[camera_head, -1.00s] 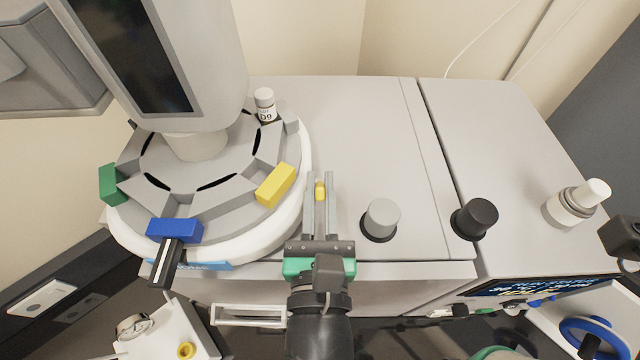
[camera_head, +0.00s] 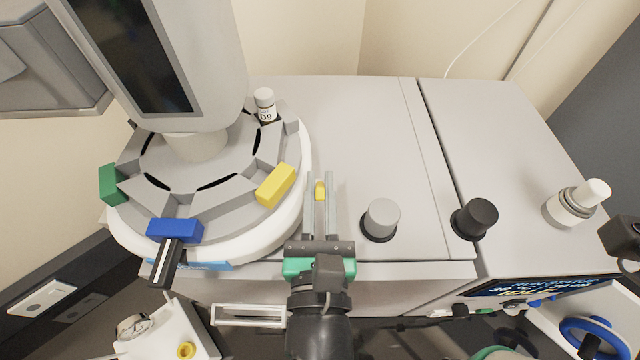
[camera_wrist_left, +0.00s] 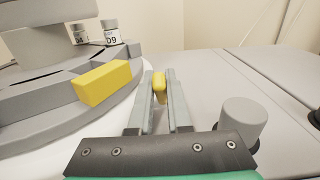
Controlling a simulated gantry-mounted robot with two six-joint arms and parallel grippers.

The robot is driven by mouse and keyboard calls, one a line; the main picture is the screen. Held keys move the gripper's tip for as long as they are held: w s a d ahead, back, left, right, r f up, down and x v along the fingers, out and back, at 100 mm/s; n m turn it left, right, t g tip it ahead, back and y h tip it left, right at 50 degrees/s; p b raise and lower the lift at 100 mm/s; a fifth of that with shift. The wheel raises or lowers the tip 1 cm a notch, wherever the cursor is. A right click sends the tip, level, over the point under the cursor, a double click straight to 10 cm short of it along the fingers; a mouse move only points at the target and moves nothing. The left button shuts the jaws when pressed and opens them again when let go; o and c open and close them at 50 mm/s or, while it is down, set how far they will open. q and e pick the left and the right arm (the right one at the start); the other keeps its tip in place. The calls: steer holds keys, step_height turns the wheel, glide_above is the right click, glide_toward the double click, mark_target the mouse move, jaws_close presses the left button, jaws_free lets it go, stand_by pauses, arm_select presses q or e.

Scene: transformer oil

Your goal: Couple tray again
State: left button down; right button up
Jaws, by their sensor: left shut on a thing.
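The round grey tray (camera_head: 180,207) with a white rim (camera_head: 285,225) sits at the left, under a grey column. It carries a green block (camera_head: 113,184), a blue block (camera_head: 174,230) and a yellow block (camera_head: 275,186). My left gripper (camera_head: 320,192) is just right of the rim, over the grey housing top. Its fingers are shut on a small yellow knob (camera_head: 320,190), also seen between the fingertips in the left wrist view (camera_wrist_left: 159,87). The knob's base is hidden by the fingers. My right gripper is not recognisable in view.
A vial marked D9 (camera_head: 265,104) stands at the tray's back. A grey knob (camera_head: 381,219) and a black knob (camera_head: 475,218) rise right of my left gripper. A white-capped fitting (camera_head: 577,203) stands farther right. The housing top behind is clear.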

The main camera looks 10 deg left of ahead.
arm_select(q)
steer(key=shift+s+f+t+b, duration=0.25)
steer(key=shift+f+t+b, duration=0.25)
steer(key=shift+b, duration=0.7)
steer(key=shift+s+f+t+b, duration=0.2)
steer(key=shift+f+t+b, duration=0.3)
steer(key=shift+b, duration=0.7)
steer(key=shift+d+r+t+y, duration=0.1)
steer(key=shift+r+t+y, duration=0.15)
steer(key=shift+t+y, duration=0.05)
steer(key=shift+s+r, duration=0.1)
steer(key=shift+r, duration=0.15)
steer(key=c, duration=0.9)
jaws_free()
steer(key=shift+o, duration=0.2)
